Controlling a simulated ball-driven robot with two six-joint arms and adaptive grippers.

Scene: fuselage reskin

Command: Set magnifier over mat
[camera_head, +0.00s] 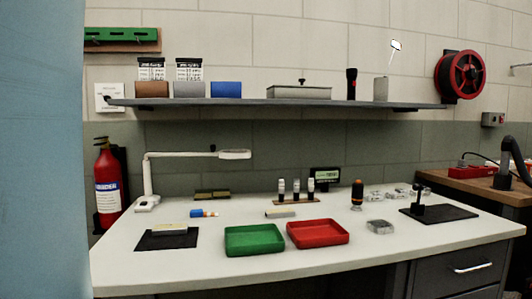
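A white magnifier lamp (148,190) stands at the left back of the white bench. Its arm runs level to the right and ends in a flat head (235,155), raised above the back of the bench. A black mat (152,243) lies at the left front, with a pale block on it. The head is to the right of this mat and farther back, not above it. A second dark mat (455,213) lies at the right, with a small black upright device (417,208) at its left side. Neither of my grippers is in view.
A green tray (254,252) and a red tray (318,243) sit at the bench front. A vial rack (296,202), an orange-black tool (357,195) and a clear box (380,227) stand nearby. A shelf (280,104) hangs above. A blue-grey surface (40,150) fills the left edge.

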